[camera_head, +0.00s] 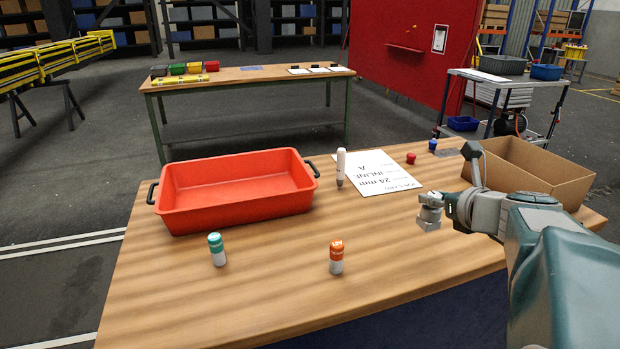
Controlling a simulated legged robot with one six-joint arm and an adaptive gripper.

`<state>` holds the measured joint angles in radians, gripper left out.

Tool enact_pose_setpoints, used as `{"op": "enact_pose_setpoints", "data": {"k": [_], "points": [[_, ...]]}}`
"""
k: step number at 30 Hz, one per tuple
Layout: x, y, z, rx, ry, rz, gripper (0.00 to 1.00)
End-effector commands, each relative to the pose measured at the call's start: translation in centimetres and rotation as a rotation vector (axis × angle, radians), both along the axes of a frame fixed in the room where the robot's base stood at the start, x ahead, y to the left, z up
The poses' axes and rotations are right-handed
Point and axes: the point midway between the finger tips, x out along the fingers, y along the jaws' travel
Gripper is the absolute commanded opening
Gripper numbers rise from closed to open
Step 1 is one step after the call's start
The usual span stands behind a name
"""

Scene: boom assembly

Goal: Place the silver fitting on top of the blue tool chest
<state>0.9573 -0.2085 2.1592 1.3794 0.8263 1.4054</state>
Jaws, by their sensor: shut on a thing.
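A small silver fitting (430,210) is at the tip of my gripper (450,206). My gripper is shut on it and holds it at the right side, over the wooden worktop (280,285) in the picture. How high it is above the worktop is hard to tell. Below the worktop's front edge a dark blue body (440,318) shows. No other blue tool chest stands out clearly, and I cannot tell whether this body is it.
A red tray (240,198), a teal-capped bottle (217,250), an orange-capped bottle (336,257), a white marker (341,167) and a printed sheet (378,172) are on the worktop. An open cardboard box (535,172) stands right. The front middle is clear.

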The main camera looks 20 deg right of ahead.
Motion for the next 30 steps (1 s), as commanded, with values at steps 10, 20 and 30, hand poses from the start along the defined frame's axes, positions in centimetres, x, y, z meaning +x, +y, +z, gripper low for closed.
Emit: {"op": "enact_pose_setpoints", "data": {"k": [10,20,30], "points": [[3.6,0.5,-1.7,0.003,0.001,0.005,0.0],[10.0,1.3,-5.3,0.006,0.003,0.003,0.0],[13.3,1.7,-9.2,0.001,0.0,0.002,0.0]]}}
